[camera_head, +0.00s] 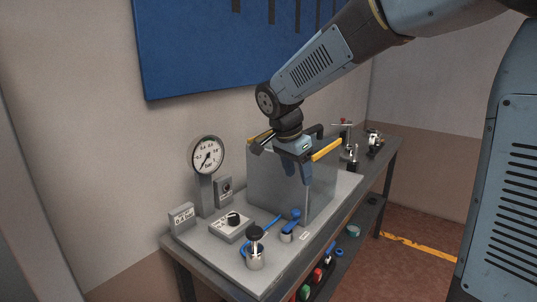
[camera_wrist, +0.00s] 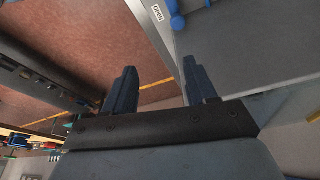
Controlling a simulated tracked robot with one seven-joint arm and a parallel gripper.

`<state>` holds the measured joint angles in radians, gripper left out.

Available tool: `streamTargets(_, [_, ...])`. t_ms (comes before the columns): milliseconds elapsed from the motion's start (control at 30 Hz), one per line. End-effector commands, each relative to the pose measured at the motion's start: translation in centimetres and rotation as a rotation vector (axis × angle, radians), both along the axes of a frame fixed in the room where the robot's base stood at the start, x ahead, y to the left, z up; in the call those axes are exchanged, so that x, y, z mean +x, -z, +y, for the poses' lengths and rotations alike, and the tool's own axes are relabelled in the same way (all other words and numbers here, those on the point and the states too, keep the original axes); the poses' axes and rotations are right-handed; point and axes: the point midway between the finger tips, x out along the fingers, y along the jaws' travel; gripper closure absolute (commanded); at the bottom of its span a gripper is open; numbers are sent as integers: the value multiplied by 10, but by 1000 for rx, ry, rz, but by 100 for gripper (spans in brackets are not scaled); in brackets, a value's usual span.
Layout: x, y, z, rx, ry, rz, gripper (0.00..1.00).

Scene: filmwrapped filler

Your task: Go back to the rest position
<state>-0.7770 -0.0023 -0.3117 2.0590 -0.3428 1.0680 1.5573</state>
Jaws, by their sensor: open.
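My gripper (camera_head: 305,172) hangs from my blue-grey arm, which reaches in from the upper right in the head view. It is in front of a grey box-shaped unit (camera_head: 262,178) on the bench and partly hides it. In the wrist view the two dark blue fingers of my gripper (camera_wrist: 160,90) stand apart with nothing between them. Past them show the floor and a grey panel edge. Whether the gripper touches the unit cannot be told.
The bench (camera_head: 225,262) carries a round pressure gauge (camera_head: 207,155), a knob box (camera_head: 231,226), a metal cylinder with a black knob (camera_head: 255,250) and a blue-handled valve (camera_head: 291,222). A blue wall board (camera_head: 200,50) hangs behind. Open floor (camera_head: 415,235) lies to the right.

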Motion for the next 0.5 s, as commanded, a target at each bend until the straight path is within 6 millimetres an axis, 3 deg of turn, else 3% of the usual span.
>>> streamTargets(33, [-8,-7,-16,24,-29,5,44])
streamTargets(200, [-37,-23,-56,82,-182,14,44])
streamTargets(500, [-98,-43,-110,120,-457,-36,44])
